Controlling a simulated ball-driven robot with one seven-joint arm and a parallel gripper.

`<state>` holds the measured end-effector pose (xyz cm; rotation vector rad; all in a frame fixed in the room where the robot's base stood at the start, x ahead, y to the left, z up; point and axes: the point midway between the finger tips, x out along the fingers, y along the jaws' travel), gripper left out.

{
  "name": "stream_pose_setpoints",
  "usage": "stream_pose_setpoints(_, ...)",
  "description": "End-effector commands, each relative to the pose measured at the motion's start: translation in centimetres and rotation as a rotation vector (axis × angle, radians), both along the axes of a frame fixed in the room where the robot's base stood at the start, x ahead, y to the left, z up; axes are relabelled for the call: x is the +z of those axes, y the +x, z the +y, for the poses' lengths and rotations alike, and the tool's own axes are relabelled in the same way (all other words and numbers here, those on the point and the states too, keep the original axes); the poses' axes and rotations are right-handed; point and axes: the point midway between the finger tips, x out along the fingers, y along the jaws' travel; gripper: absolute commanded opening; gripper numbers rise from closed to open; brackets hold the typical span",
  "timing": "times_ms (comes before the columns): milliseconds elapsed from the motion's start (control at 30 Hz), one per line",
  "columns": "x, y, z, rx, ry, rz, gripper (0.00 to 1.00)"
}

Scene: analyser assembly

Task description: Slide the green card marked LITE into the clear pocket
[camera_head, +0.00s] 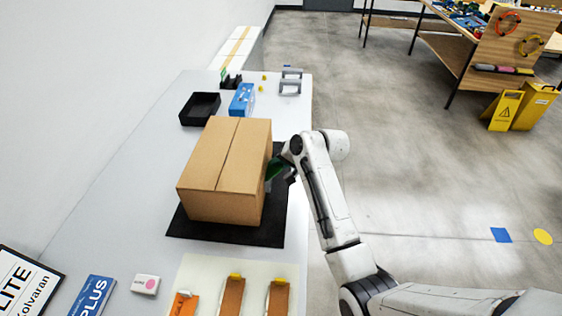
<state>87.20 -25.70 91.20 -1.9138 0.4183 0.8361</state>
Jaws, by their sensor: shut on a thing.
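My gripper (289,177) is at the right side of a brown cardboard box (214,172), shut on a green card (275,168). The card is tilted and lies close against the box's right face; I cannot tell whether it touches. Its LITE marking cannot be read at this size. The clear pocket cannot be made out; the box's right face is seen at a steep angle and is partly covered by the card and my gripper.
The box stands on a black mat (226,233) on a long white table. Behind it are a black tray (187,112) and a blue box (243,99). In front lie a LITE sign (22,281), a blue PLUS card (93,296) and a pale board (208,266) with orange-brown pieces.

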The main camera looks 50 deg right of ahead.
Motion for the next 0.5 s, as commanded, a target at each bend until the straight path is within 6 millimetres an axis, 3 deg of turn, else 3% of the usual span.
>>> stream_pose_setpoints(233,-0.35,-0.07,0.10,0.001,0.002,0.006,0.00)
stream_pose_setpoints(267,-0.36,-0.07,0.10,0.001,0.002,0.006,0.08)
stream_pose_setpoints(500,-0.29,-0.06,0.08,0.001,0.002,0.005,0.31)
